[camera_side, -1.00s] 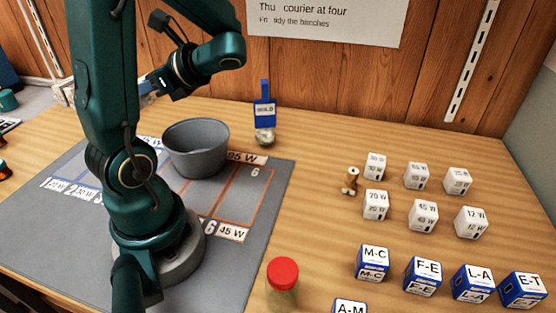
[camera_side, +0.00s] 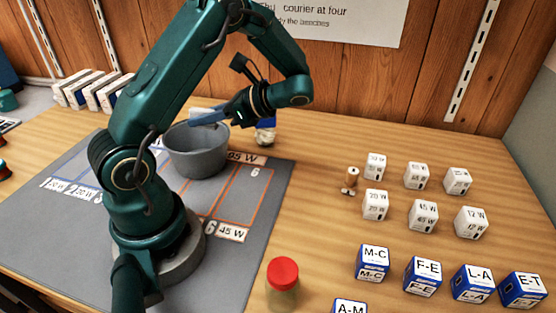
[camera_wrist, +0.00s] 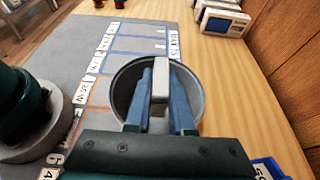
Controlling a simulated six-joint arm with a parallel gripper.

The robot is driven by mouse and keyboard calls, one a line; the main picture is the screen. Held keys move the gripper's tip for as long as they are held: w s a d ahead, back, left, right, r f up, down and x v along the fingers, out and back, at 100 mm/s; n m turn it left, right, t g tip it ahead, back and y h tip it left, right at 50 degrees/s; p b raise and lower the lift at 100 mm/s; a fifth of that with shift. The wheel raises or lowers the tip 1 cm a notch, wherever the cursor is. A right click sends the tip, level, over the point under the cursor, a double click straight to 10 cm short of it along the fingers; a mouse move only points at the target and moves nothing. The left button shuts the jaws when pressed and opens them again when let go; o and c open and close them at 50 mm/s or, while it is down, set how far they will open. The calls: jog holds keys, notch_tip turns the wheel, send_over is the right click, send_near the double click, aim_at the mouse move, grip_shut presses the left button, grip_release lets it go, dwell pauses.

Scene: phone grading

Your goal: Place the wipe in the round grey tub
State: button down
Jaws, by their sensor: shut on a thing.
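The round grey tub (camera_side: 197,155) stands at the back edge of the dark mat, and its rim (camera_wrist: 116,88) shows in the wrist view. My gripper (camera_side: 205,116) is above the tub with its blue fingers shut on the wipe (camera_side: 203,113), a small pale block. In the wrist view my gripper (camera_wrist: 160,88) holds the wipe (camera_wrist: 160,82) between its fingertips, over the tub's opening. The wipe looks clear of the tub's rim. Much of the tub's inside is hidden behind the fingers.
Several white boxes (camera_side: 92,90) stand at the back left. A blue HOLD sign (camera_side: 266,124) stands right of the tub, partly hidden by my arm. Several labelled cubes (camera_side: 423,216) and a red-capped jar (camera_side: 283,282) are to the right and front.

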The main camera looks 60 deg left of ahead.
jog(key=shift+w+f, duration=0.2)
jog(key=shift+f, duration=1.95)
jog(key=shift+f, duration=0.25)
jog(key=shift+f, duration=0.35)
jog(key=c, duration=0.8)
grip_release()
jog(key=shift+d, duration=0.1)
